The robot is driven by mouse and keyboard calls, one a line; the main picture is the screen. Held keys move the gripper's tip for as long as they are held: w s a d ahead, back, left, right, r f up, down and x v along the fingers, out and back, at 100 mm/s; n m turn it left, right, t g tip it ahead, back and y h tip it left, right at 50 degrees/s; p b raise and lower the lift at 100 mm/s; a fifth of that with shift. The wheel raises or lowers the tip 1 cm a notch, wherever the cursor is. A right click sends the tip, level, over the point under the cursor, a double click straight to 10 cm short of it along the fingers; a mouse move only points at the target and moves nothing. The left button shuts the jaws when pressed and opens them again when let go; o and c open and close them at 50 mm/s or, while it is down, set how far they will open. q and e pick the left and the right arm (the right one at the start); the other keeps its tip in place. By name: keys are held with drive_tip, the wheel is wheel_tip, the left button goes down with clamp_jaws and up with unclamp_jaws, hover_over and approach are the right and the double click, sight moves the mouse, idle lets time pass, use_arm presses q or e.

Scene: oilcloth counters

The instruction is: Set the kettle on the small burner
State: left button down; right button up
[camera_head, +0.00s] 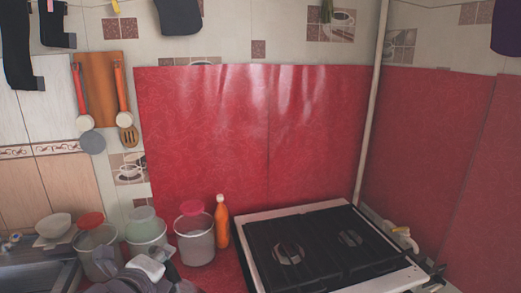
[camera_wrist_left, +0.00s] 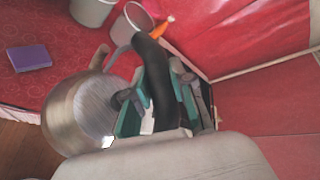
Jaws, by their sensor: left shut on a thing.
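The kettle (camera_wrist_left: 72,115) is a round brushed-metal pot with a dark curved handle (camera_wrist_left: 150,65), at the left of the left wrist view. My left gripper (camera_wrist_left: 160,106) is shut on that handle, with its green-edged fingers on either side. In the head view my left arm and gripper (camera_head: 150,268) show at the bottom left, left of the stove; I cannot make out the kettle there. The black-topped stove (camera_head: 395,284) has a left burner (camera_head: 288,254) and a right burner (camera_head: 350,238) under its grates, with nothing standing on them. My right gripper is in neither view.
An orange bottle (camera_head: 222,222) and a lidded canister (camera_head: 195,240) stand close to the stove's left side. More canisters (camera_head: 146,230) and a sink (camera_head: 40,275) are farther left. Red panels (camera_head: 250,140) rise behind. A purple block (camera_wrist_left: 28,57) lies on the red cloth.

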use_arm(q)
drive_tip(key=s+f, duration=0.2)
drive_tip(key=f, duration=0.1)
drive_tip(key=s+f, duration=0.1)
drive_tip(key=f, duration=0.2)
drive_tip(key=s+f, duration=0.2)
drive_tip(key=f, duration=0.1)
drive_tip(key=shift+s+f, duration=0.35)
drive_tip(key=shift+f, duration=0.15)
